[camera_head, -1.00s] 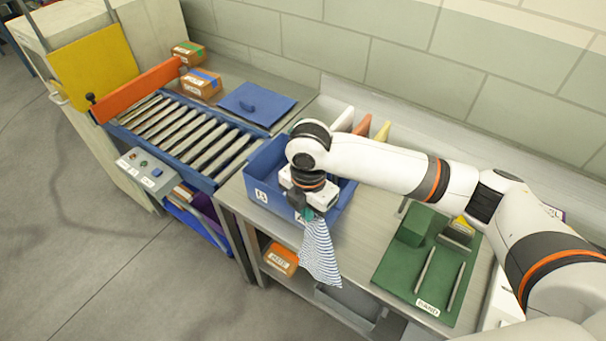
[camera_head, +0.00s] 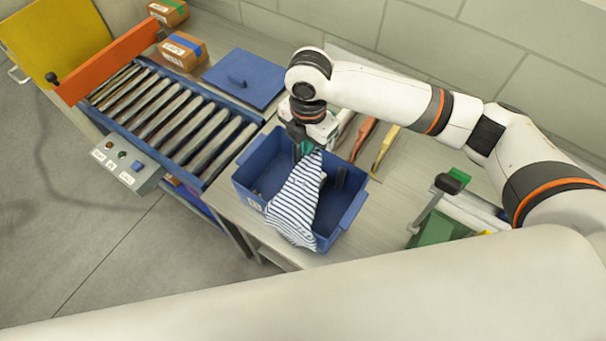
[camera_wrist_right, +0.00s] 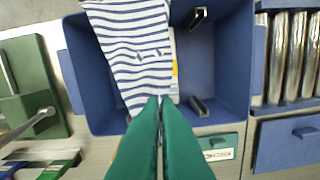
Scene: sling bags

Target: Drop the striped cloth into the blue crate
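The striped cloth (camera_head: 296,205), white with dark blue stripes, hangs from my right gripper (camera_head: 308,146) over the blue crate (camera_head: 343,222). Its lower end drapes across the crate's front side in the head view. In the right wrist view, the cloth (camera_wrist_right: 130,45) lies across the left part of the crate (camera_wrist_right: 222,60), and the green fingertips (camera_wrist_right: 160,100) are closed together on its edge. Black fittings show on the crate's inside walls. A large pale arm link of mine crosses the bottom of the head view. My left gripper is not in view.
A roller conveyor (camera_head: 170,118) with an orange bar (camera_head: 108,74) stands left of the crate. A blue lid (camera_head: 245,78) lies behind it, near cardboard boxes (camera_head: 183,51). Tools with orange and yellow handles (camera_head: 384,148) lie right of the crate. A green fixture (camera_head: 436,228) stands further right.

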